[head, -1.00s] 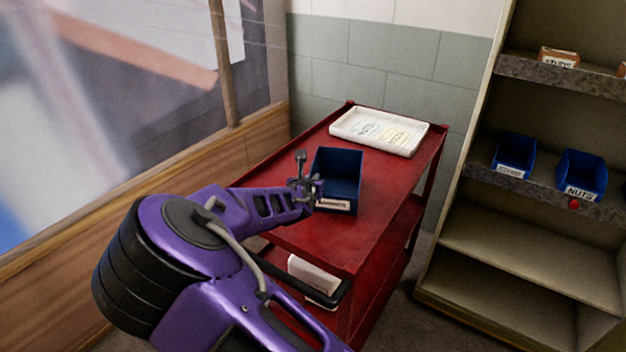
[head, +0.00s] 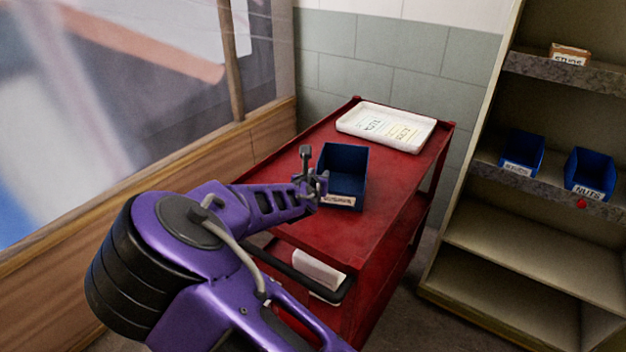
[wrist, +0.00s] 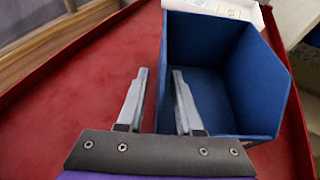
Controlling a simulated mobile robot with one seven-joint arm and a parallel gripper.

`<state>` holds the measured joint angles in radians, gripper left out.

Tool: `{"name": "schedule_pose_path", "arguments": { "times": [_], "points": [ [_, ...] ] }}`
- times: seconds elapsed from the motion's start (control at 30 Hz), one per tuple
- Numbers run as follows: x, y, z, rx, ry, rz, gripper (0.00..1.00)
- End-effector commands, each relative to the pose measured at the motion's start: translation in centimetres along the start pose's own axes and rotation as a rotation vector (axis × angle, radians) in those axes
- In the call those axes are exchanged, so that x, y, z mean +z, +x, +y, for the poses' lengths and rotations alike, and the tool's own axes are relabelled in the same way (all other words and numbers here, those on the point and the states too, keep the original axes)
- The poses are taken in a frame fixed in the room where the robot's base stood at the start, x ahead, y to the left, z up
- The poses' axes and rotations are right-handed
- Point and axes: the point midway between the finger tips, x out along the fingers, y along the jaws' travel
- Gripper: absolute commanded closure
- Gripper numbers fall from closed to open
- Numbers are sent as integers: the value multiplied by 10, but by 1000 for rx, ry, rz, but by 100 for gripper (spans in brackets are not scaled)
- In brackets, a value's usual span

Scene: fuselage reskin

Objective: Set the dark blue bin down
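The dark blue bin (head: 343,163) stands upright on the top of the red cart (head: 310,232), with a white label on its near face. It looks empty and fills the right half of the wrist view (wrist: 240,75). My gripper (head: 318,187) is at the bin's near left side. In the wrist view the two fingers (wrist: 160,70) are apart, with the bin's left wall running between them. A gap shows on each side of the wall, so the gripper looks open and not clamped on it.
A white tray (head: 349,123) with printed labels lies at the cart's far end. A shelf unit on the right holds blue bins, one labelled NUTS (head: 589,172). A white box (head: 318,270) sits on the cart's lower shelf. The cart top right of the bin is clear.

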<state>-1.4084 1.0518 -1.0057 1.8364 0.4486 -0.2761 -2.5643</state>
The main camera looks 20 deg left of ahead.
Motion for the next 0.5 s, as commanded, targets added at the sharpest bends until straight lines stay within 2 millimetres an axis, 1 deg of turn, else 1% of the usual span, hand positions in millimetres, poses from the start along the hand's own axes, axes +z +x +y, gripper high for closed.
{"name": "schedule_pose_path", "arguments": {
  "times": [0.03, 0.3, 0.4, 0.5],
  "points": [
    [1, -10, 2, 3, -3, 1, 65],
    [1, -65, 2, 3, -3, 1, 65],
    [1, -81, 1, 3, -1, 0, 65],
    [1, -94, 1, 2, -2, 0, 65]
  ]
}}
